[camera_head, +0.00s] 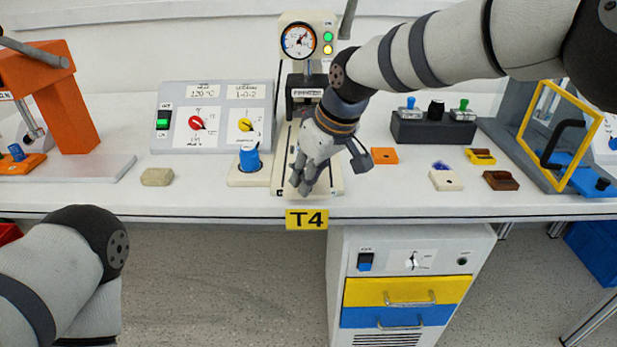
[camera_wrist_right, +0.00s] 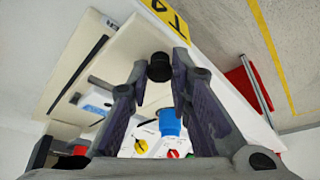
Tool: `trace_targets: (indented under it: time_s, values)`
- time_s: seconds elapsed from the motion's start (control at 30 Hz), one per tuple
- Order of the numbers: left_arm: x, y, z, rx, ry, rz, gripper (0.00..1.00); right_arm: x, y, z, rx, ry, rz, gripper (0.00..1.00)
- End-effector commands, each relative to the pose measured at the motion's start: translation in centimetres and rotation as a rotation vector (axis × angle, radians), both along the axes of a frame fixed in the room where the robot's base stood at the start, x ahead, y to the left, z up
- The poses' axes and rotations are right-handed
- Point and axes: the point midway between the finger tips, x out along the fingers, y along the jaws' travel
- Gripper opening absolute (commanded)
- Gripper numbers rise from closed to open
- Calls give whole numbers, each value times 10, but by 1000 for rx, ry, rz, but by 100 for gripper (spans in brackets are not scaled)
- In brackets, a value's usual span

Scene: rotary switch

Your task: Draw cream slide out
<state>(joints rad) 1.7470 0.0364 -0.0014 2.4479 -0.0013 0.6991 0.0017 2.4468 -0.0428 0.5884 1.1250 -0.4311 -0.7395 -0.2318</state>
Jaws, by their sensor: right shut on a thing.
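The cream slide (camera_head: 324,182) lies at the foot of the small press with the round gauge, near the table's front edge. My right gripper (camera_head: 304,186) comes down over it from above and covers part of it. In the right wrist view the two fingers are shut on a small black knob (camera_wrist_right: 159,67). Beside the fingers there is a cream plate (camera_wrist_right: 118,48), which looks like the slide. How far the slide stands out from the press is hard to tell. My left gripper is out of view; only part of my left arm shows.
The press gauge (camera_head: 299,41) stands behind my right arm. A blue cylinder on a cream base (camera_head: 249,178) stands close at the left, with a control panel (camera_head: 213,115) behind. Small blocks, such as an orange one (camera_head: 384,156), lie to the right. The T4 label (camera_head: 307,219) marks the front edge.

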Motion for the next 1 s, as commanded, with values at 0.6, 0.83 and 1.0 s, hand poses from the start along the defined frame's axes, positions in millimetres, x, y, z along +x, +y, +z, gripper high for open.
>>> trace_targets:
  time_s: [0.6,0.83,1.0]
  values:
    - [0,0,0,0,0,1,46,-4,0,-1,-2,12,2,39]
    - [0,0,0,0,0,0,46,-15,-13,44,-2,8,0,39]
    - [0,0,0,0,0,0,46,-28,-24,83,-2,12,2,39]
